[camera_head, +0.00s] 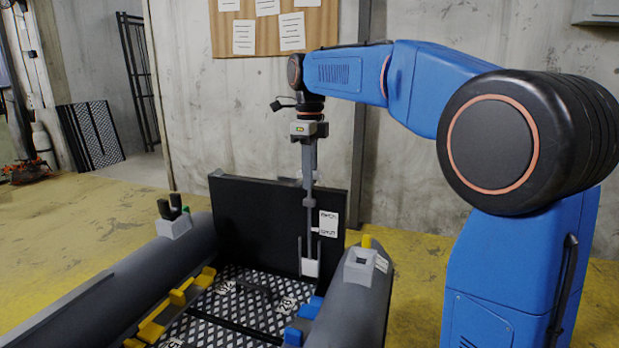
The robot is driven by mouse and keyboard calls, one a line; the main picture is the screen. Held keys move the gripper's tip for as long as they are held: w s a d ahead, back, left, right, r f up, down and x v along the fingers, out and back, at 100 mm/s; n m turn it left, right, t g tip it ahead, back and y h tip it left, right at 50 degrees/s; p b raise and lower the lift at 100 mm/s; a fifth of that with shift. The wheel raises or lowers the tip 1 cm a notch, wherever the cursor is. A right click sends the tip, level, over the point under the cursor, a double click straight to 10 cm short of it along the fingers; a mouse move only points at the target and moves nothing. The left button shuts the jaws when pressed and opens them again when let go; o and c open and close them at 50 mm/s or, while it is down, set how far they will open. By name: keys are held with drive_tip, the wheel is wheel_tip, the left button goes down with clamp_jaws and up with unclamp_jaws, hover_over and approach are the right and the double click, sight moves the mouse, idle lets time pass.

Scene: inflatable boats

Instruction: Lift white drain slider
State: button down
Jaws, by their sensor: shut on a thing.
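The white drain slider (310,267) shows as a small white plate low on the black transom board (255,225), between two thin upright grey guides. A grey stem rises from it along the board. My gripper (309,188) points straight down from above the board's top edge and is shut on the upper part of this stem. The fingertips are small here, and their exact contact is hard to make out. I cannot tell whether the plate is clear of the bottom of its guides.
Grey boat tubes flank the board, the right one bearing a grey square fitting (361,262) with a yellow peg. Yellow clips (170,305) and blue clips (302,320) line the patterned floor (235,300). A concrete wall with a notice board (272,25) stands behind.

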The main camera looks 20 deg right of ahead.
drive_tip(key=shift+w+r, duration=0.1)
drive_tip(key=shift+r, duration=2.1)
drive_tip(key=c, duration=1.6)
unclamp_jaws()
drive_tip(key=shift+r, duration=3.5)
